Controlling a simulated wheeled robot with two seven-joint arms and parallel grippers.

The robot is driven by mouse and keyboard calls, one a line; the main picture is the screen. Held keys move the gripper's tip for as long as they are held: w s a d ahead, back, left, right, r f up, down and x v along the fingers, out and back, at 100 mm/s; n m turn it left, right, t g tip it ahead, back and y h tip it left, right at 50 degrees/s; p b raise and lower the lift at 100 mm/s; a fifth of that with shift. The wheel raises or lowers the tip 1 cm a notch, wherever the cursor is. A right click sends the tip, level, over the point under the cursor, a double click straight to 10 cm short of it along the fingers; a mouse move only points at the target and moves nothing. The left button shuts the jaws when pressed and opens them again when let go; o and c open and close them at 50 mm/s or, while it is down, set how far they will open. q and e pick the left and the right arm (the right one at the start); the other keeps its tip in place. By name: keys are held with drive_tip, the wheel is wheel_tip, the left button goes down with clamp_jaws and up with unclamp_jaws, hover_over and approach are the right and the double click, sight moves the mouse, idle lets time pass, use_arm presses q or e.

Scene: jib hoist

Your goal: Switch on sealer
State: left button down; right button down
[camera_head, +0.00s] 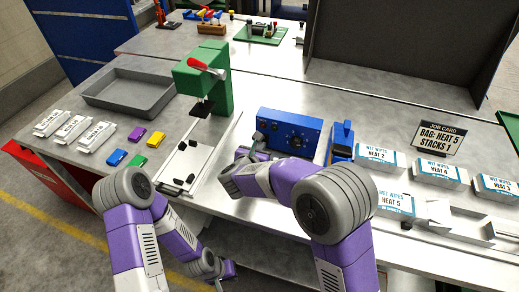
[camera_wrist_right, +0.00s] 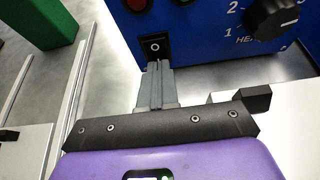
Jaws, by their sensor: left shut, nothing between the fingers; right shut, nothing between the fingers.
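The sealer is a blue box (camera_head: 290,132) with a dial, standing on the grey bench. In the right wrist view its blue front (camera_wrist_right: 215,45) shows a black rocker switch (camera_wrist_right: 155,46) marked with a circle. A heat dial (camera_wrist_right: 277,18) is to the right of the switch. My right gripper (camera_wrist_right: 154,66) is shut and empty. Its fingertips are just below the switch in the picture; whether they touch it I cannot tell. In the head view my right gripper (camera_head: 258,143) is at the sealer's left front. My left gripper (camera_head: 225,272) is shut and low, in front of the bench.
A green press (camera_head: 220,82) with a red handle stands left of the sealer, behind a white board (camera_head: 190,152). A blue block (camera_head: 341,140) and wet wipes packs (camera_head: 382,158) lie to the right. A job card (camera_head: 443,138) reads "BAG: HEAT 5, STACKS 1". A grey tray (camera_head: 128,95) is far left.

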drive_tip(key=shift+w+a, duration=0.15)
drive_tip(key=shift+w, duration=0.05)
drive_tip(key=shift+s, duration=0.25)
drive_tip(key=shift+w, duration=0.1)
drive_tip(key=shift+r, duration=0.1)
